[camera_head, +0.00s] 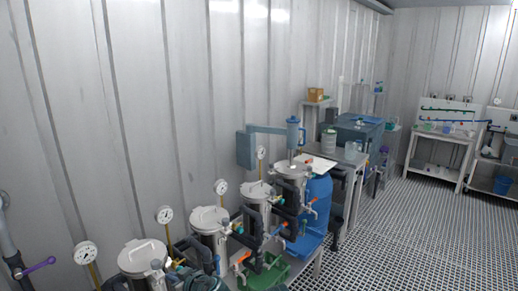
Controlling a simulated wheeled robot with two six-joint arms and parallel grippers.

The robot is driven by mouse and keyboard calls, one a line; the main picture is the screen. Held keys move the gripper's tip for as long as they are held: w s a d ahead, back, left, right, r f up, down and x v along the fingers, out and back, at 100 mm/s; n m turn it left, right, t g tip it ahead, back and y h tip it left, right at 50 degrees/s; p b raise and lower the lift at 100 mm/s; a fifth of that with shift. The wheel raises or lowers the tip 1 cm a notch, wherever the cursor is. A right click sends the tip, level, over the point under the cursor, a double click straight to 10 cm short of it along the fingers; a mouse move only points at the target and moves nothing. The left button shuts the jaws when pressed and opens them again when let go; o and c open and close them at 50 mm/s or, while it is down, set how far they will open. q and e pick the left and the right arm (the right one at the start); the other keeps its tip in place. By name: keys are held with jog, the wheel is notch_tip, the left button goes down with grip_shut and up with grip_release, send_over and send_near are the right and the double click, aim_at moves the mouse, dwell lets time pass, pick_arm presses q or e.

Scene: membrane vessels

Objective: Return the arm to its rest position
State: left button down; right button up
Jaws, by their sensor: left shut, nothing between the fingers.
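My right gripper is not in view. The nearest lidded steel vessel (142,257) stands left of the left gripper, and another steel vessel (210,220) stands behind it.
More vessels (257,192) with gauges (221,187) and dark pipework recede along the wall. A green bin (264,272) and blue drum (316,205) stand beside them. A pipe with a purple handle (39,266) is at left. The grated floor (420,240) at right is clear.

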pick_arm(q)
jog(key=s+d+f+m+g+h, duration=0.4)
jog(key=s+d+f+m, duration=0.2)
jog(key=s+d, duration=0.2)
jog(key=s+d+f+m+g+h, duration=0.4)
jog(key=s+d+f+m+g, duration=0.1)
jog(key=d, duration=0.6)
jog(key=s+f+m, duration=0.1)
jog(key=s+m, duration=0.1)
jog(key=shift+s+f+h, duration=0.2)
jog(key=shift+s+h, duration=0.1)
jog(key=shift+s, duration=0.05)
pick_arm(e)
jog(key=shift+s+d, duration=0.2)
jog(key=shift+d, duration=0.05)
pick_arm(q)
jog(key=shift+d, duration=0.1)
